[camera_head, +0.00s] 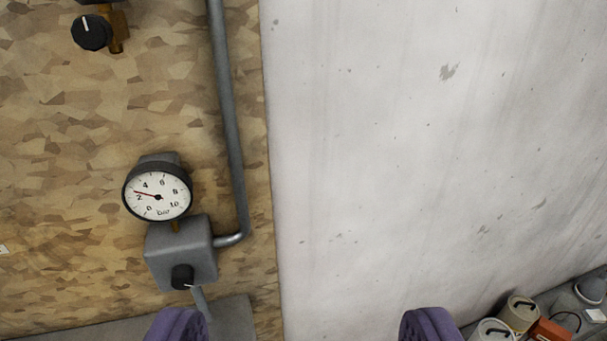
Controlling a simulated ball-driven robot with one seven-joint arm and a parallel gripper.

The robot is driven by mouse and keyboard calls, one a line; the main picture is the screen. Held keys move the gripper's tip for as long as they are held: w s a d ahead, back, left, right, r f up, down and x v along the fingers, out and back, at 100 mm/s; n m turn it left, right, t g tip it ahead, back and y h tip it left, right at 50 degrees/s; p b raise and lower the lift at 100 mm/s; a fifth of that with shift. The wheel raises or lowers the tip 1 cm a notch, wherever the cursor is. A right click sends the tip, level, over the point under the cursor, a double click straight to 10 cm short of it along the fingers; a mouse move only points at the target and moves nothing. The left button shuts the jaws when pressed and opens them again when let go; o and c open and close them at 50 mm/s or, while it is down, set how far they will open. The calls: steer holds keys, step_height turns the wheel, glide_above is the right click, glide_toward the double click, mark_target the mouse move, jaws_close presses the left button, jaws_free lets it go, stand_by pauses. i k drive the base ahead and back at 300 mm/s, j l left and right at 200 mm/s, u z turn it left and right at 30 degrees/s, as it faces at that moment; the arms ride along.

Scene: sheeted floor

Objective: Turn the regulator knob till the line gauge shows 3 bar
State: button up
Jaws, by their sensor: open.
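A round white gauge (170,207) marked in bar from 0 to 10 is on the board at the left. Its red needle points left, between 2 and 4, close to 3. Below it is a grey box (160,246) with a small black knob (182,277) low on its front; a pale mark shows at the knob's lower right. Another black knob (91,32) with a white line pointing up sits on a brass fitting at the top left. My gripper (304,325) is open and empty at the bottom edge, its purple fingers wide apart, touching neither knob.
A grey pipe (232,130) runs down the board and bends into the grey box. A bare pale wall (420,150) fills the right. Cans (520,312) and an orange box (550,331) crowd a grey surface at the bottom right.

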mark_target(182, 279)
steer(key=i+u, duration=0.1)
steer(key=u, duration=0.25)
steer(key=i+u, duration=0.15)
steer(key=u, duration=0.2)
steer(key=i+u, duration=0.1)
steer(key=u, duration=0.25)
